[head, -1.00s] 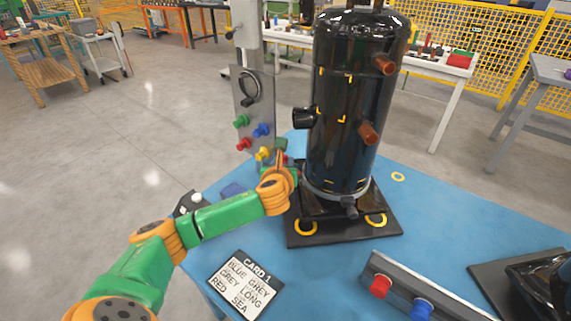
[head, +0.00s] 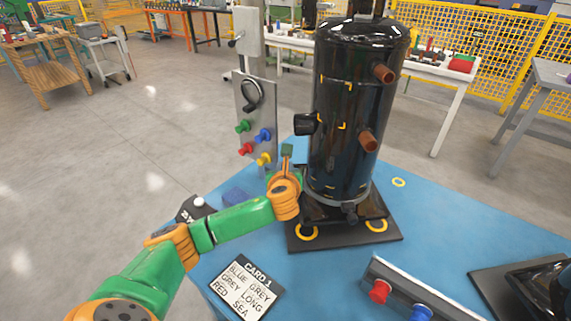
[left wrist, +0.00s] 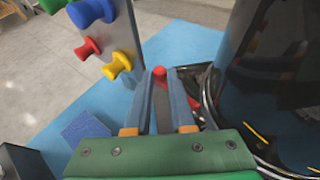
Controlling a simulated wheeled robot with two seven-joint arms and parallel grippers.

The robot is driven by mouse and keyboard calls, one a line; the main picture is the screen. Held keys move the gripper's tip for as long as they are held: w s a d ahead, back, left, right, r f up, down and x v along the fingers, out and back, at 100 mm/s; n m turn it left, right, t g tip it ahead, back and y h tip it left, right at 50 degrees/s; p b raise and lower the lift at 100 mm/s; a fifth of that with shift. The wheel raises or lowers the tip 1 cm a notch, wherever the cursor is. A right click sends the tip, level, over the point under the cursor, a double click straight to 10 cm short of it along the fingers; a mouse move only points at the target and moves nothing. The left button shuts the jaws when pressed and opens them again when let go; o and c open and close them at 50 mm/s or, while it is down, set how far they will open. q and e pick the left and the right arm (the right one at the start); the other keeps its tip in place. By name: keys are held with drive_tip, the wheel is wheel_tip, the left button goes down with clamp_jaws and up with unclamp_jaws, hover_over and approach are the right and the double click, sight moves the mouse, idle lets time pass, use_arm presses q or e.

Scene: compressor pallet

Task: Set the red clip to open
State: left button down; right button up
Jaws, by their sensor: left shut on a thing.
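A grey bar with a red round tip (left wrist: 159,72), which looks like the red clip, lies between the fingers of my left gripper in the left wrist view. My left gripper (left wrist: 158,90) is shut on this bar, with the red tip showing just past the fingertips. In the head view my left gripper (head: 287,160) is beside the lower left side of the black compressor (head: 343,150), and the clip cannot be made out there. Whether the clip is open or closed cannot be told. My right gripper is in neither view.
A grey upright panel (head: 254,115) with green, blue, red and yellow knobs stands left of the gripper. A blue block (left wrist: 85,128) lies nearby on the blue table (head: 330,285). A card (head: 245,287) and a front panel with red and blue knobs (head: 380,291) lie nearer.

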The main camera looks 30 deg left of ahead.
use_arm(q)
drive_tip(key=shift+s+d+n+g+y+p, duration=0.15)
drive_tip(key=shift+s+n+g+y+p, duration=0.15)
drive_tip(key=shift+n+g+y+p, duration=0.4)
drive_tip(key=shift+s+d+n+g+y+p, duration=0.25)
drive_tip(key=shift+n+g+y+p, duration=0.1)
drive_tip(key=shift+n+g+y, duration=0.5)
drive_tip(key=shift+s+d+n+g+y+p, duration=0.1)
drive_tip(key=shift+s+n+g+y+p, duration=0.2)
drive_tip(key=shift+n+g+y+p, duration=0.45)
drive_tip(key=shift+n, duration=0.3)
drive_tip(key=c, duration=1.1)
unclamp_jaws()
drive_tip(key=shift+o, duration=0.2)
drive_tip(key=shift+s, duration=0.1)
drive_tip(key=shift+r, duration=0.1)
